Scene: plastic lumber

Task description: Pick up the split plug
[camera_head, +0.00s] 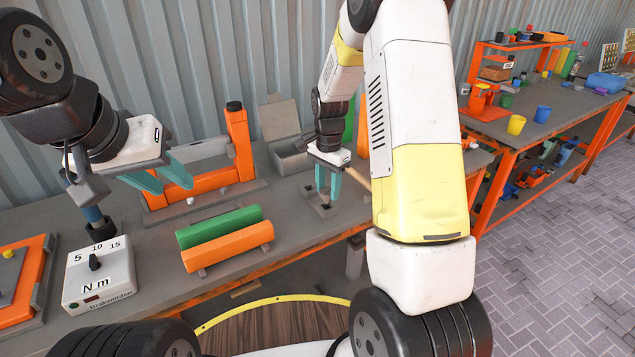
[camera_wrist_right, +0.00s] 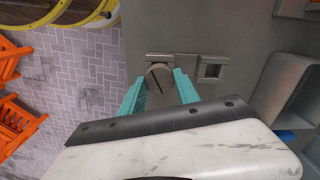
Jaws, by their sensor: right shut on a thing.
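The split plug (camera_wrist_right: 158,78) shows in the right wrist view as a round, grey-brown end with a dark slit across it. It sits between the two teal fingers of my right gripper (camera_wrist_right: 160,92), which is shut on it. In the head view my right gripper (camera_head: 327,186) points down at a small grey plate on the bench, and the plug is hard to make out there. My left gripper (camera_head: 162,182) is open and empty, its teal fingers spread above the bench at the left.
A small plate with a square hole (camera_wrist_right: 211,69) lies beside the plug. Green (camera_head: 219,226) and orange (camera_head: 228,246) bars lie at the bench front. An orange frame (camera_head: 239,142) and an open grey box (camera_head: 290,155) stand behind. A torque tester (camera_head: 100,275) stands at the left.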

